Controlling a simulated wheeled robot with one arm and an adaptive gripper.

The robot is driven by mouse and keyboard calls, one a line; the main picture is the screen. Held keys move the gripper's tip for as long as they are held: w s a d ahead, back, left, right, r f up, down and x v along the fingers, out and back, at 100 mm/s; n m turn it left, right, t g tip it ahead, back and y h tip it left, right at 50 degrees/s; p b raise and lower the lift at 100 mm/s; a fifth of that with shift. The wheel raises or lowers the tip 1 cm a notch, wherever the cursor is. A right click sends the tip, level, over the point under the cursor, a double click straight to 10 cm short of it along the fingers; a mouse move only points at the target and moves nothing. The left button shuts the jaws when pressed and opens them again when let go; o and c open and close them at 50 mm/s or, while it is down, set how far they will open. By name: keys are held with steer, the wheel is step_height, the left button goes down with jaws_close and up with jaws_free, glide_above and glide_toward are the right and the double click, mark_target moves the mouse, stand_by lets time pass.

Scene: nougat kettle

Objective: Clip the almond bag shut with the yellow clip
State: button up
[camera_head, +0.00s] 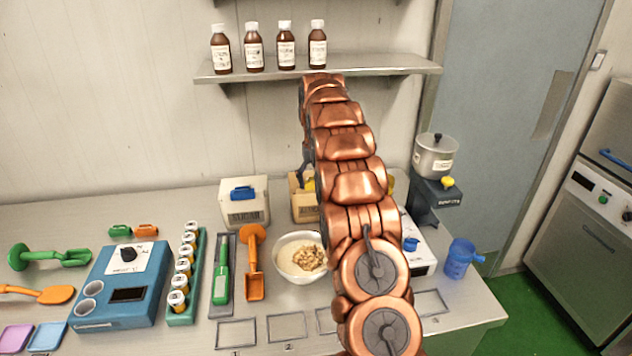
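A tan bag or box (304,207) stands at the back of the counter, its right side hidden behind my copper arm. It may be the almond bag; I cannot read a label. A small yellow patch (310,185) shows at its top and may be the yellow clip, but whether it is fastened there is hidden. Dark parts of my gripper (303,178) show just above and at the left of the tan bag's top. The fingertips are mostly hidden behind my arm, so their opening and any hold cannot be seen.
A bowl of nuts (301,258) sits in front. A pot (434,157) on a dark stand and a blue jug (459,259) are at right. A shelf (270,76) with brown bottles hangs above.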

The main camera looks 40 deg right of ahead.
steer(key=o, duration=0.3)
steer(key=shift+s+f+b, duration=0.1)
steer(key=shift+f+b, duration=0.2)
steer(key=shift+f, duration=0.65)
steer(key=shift+o, duration=0.2)
steer(key=o, duration=0.8)
steer(key=shift+r, duration=0.1)
steer(key=shift+w+r+p, duration=0.2)
steer(key=shift+r+p, duration=0.25)
steer(key=shift+r, duration=0.9)
steer(key=shift+r+p, duration=0.85)
steer(key=shift+r, duration=1.5)
